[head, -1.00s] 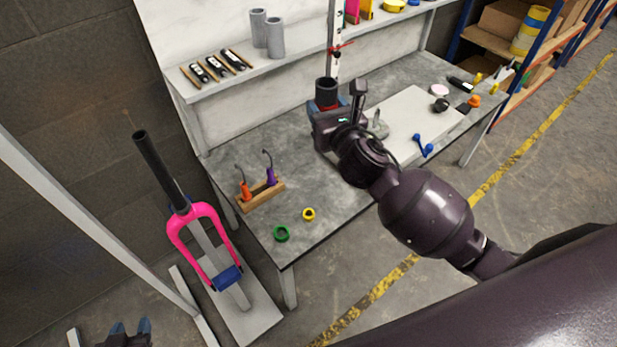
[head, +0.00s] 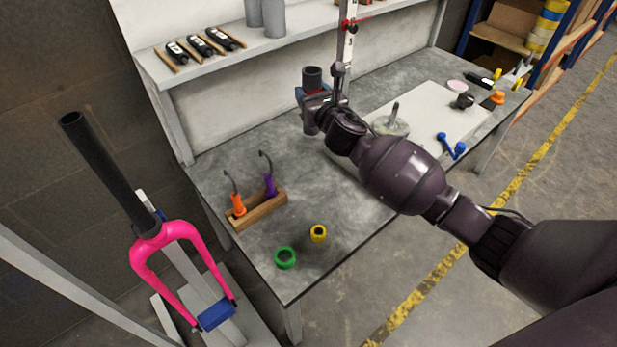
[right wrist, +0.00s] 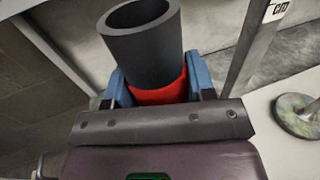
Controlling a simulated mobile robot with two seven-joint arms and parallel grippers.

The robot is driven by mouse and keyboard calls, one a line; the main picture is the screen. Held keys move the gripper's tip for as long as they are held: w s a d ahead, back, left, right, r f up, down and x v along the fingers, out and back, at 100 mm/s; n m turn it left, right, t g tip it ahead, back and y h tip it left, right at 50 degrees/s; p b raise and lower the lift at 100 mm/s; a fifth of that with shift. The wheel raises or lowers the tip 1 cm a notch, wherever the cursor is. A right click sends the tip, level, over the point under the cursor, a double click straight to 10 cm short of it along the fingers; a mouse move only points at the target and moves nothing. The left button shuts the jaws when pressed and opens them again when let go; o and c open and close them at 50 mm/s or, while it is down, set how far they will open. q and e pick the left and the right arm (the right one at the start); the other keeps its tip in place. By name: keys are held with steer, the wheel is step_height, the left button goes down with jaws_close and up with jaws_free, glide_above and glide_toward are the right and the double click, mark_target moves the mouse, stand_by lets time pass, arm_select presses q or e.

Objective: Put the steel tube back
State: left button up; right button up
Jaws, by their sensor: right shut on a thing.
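My right gripper (head: 312,98) is shut on a dark grey, open-topped tube (head: 312,78) over the back of the workbench. In the right wrist view the tube (right wrist: 142,38) rises between the blue fingers (right wrist: 160,88) of my right gripper, its hollow mouth up. A red band (right wrist: 160,90) wraps its lower part at the fingers. Two lighter grey tubes, one at left (head: 254,12) and one at right (head: 274,18), stand upright on the shelf. My left gripper is out of view.
A wooden holder (head: 262,212) with hooked tools, a green ring (head: 285,258) and a yellow ring (head: 318,233) sit on the bench (head: 215,175). A round base with a post (head: 391,124) and a vertical post (head: 344,60) stand near my gripper. A pink fork (head: 165,240) stands left.

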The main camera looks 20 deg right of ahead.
step_height(320, 180, down, 20)
steer(key=b, duration=0.9)
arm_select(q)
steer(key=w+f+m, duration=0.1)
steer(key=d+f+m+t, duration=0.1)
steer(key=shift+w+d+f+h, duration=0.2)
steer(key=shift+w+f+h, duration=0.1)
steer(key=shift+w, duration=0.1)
arm_select(e)
steer(key=o, duration=1.2)
